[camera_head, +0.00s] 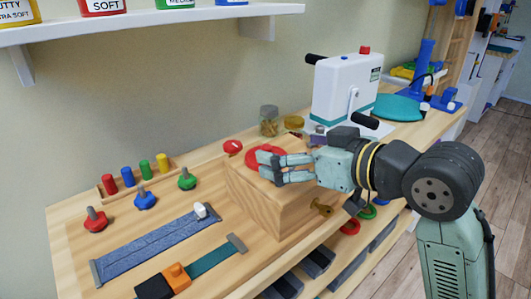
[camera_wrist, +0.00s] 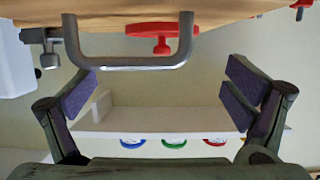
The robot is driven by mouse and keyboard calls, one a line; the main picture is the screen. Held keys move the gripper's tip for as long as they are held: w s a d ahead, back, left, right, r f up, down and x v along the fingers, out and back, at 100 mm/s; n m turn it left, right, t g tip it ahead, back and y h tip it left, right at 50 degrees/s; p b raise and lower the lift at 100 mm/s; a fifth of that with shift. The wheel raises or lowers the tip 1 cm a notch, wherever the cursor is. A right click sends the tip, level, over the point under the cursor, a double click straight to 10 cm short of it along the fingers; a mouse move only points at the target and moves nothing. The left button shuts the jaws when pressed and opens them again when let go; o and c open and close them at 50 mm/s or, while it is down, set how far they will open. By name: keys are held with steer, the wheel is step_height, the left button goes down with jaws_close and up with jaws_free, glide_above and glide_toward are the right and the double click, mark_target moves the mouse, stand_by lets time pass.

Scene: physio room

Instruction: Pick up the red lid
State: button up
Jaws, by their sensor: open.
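A flat red disc (camera_head: 262,154) lies on top of a wooden block (camera_head: 255,200) on the bench. A smaller red round piece (camera_head: 233,146) lies just behind the block, near the wall. I cannot tell for certain which of the two is the red lid. My gripper (camera_head: 268,167) is open and empty, its fingers over the block top and partly covering the disc. Whether they touch it is unclear. In the wrist view, which looks upside down, my gripper (camera_wrist: 160,98) is spread wide. A red piece with a stem (camera_wrist: 162,31) shows behind a metal bar (camera_wrist: 130,66).
A white machine (camera_head: 345,88) with black handles stands right of the block. Two small jars (camera_head: 268,121) stand behind it. Coloured pegs (camera_head: 128,178), knobs and a blue strip (camera_head: 150,245) fill the bench left. A wall shelf (camera_head: 130,22) with tubs hangs above.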

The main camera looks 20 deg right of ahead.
mark_target(270, 148)
steer(key=p+x, duration=0.1)
steer(key=x, duration=0.4)
steer(key=shift+w+a+f, duration=0.2)
steer(key=shift+f, duration=0.1)
steer(key=shift+c, duration=0.3)
steer(key=c, duration=1.5)
steer(key=shift+r, duration=0.15)
